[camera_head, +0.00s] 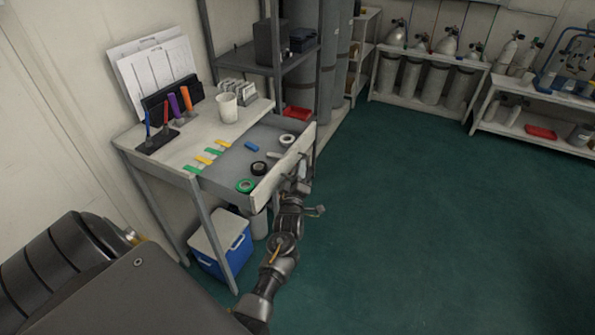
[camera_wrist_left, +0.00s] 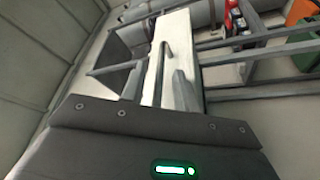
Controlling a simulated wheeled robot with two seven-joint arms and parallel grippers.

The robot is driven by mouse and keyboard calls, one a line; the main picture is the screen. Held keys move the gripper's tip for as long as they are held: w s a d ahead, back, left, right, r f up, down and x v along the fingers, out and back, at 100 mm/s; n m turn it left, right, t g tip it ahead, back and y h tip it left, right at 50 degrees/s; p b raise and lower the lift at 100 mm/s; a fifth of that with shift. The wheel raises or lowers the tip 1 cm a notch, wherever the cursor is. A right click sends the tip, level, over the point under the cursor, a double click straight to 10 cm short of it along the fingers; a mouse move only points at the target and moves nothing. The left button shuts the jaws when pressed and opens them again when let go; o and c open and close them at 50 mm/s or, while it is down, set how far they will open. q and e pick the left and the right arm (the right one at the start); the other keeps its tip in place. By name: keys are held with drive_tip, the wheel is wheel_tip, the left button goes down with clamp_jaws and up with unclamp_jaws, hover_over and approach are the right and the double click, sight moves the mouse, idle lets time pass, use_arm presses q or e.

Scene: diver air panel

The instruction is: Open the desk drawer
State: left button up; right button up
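The desk (camera_head: 205,135) stands against the left wall, and its drawer (camera_head: 268,128) is pulled out, showing its inside. The pale drawer front (camera_head: 272,180) faces the open floor. My left gripper (camera_head: 301,183) is at the outer side of this front. In the left wrist view the drawer front (camera_wrist_left: 178,28) carries a dark bar handle (camera_wrist_left: 160,72). The fingers of my left gripper (camera_wrist_left: 157,88) stand apart, with the handle between them in the picture; I cannot tell if they touch it. My right gripper is not in view.
The drawer holds tape rolls (camera_head: 245,185) and a small blue block (camera_head: 251,146). A white cup (camera_head: 228,107) and a pen holder (camera_head: 157,139) stand on the desk. A blue cooler (camera_head: 222,248) sits below. Green floor (camera_head: 420,210) is clear to the right.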

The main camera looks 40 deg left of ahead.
use_arm(q)
drive_tip(key=p+v, duration=0.2)
drive_tip(key=v, duration=0.5)
drive_tip(key=shift+s, duration=0.2)
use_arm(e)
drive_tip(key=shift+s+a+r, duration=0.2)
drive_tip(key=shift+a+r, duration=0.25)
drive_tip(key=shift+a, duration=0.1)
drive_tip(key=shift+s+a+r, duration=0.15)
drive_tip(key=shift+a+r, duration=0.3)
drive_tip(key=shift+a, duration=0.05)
use_arm(q)
drive_tip(key=shift+d+f, duration=0.1)
drive_tip(key=shift+d, duration=0.05)
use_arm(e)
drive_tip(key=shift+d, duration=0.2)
